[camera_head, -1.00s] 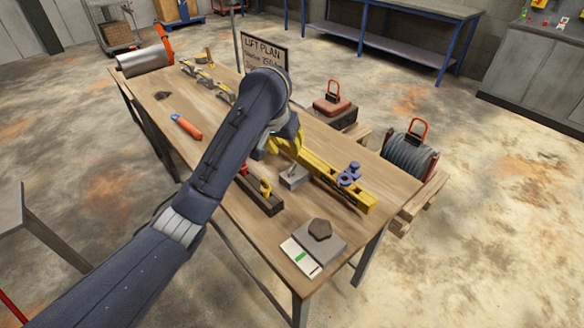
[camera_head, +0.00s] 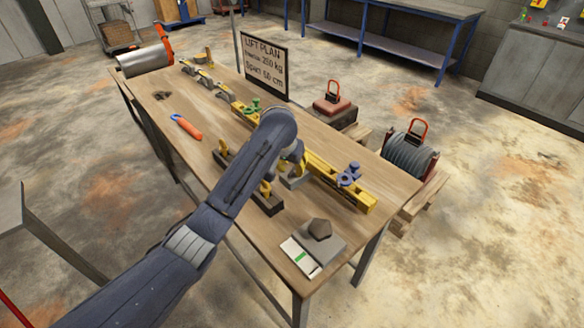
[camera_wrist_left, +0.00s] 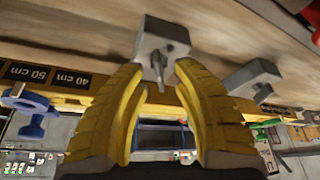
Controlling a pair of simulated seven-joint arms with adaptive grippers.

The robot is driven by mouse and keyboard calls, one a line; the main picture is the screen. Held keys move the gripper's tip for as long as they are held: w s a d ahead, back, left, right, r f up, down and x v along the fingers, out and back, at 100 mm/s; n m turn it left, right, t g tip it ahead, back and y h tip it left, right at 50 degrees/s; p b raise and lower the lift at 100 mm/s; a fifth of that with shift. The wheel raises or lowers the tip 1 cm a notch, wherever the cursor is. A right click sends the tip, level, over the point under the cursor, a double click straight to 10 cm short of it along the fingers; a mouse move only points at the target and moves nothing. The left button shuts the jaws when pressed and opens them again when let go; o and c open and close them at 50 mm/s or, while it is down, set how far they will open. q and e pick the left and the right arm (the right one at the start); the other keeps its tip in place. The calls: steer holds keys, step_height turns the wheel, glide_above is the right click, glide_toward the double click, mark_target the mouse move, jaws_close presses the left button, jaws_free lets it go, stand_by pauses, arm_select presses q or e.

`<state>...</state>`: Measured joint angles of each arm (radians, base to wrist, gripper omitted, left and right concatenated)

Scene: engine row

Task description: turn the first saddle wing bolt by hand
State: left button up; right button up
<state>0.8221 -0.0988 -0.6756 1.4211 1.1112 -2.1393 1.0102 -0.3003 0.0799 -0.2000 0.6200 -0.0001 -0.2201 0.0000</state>
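The yellow lifting beam (camera_head: 342,184) lies along the workbench, with a blue shackle (camera_head: 348,174) near its close end and a green one (camera_head: 253,106) further back. The left wrist view shows a grey saddle block (camera_wrist_left: 165,38) at the beam, with a small bolt (camera_wrist_left: 158,74) sticking out of it. My left gripper (camera_wrist_left: 158,66) is open. Its two yellow fingers stand on either side of this bolt, seemingly with a gap to each. A second grey block (camera_wrist_left: 255,76) with a bolt is to the right. In the head view my arm mostly hides the gripper. My right gripper is out of view.
A dark rack (camera_head: 268,207) with yellow parts stands beside my arm. A grey plate (camera_head: 330,246) with a dark lump and a white-green card is at the near end. An orange-handled tool (camera_head: 187,127) lies left. The lift plan sign (camera_head: 265,66) stands behind the bench.

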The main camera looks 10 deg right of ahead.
arm_select(q)
steer(key=shift+f, duration=0.25)
steer(key=shift+c, duration=0.5)
jaws_close()
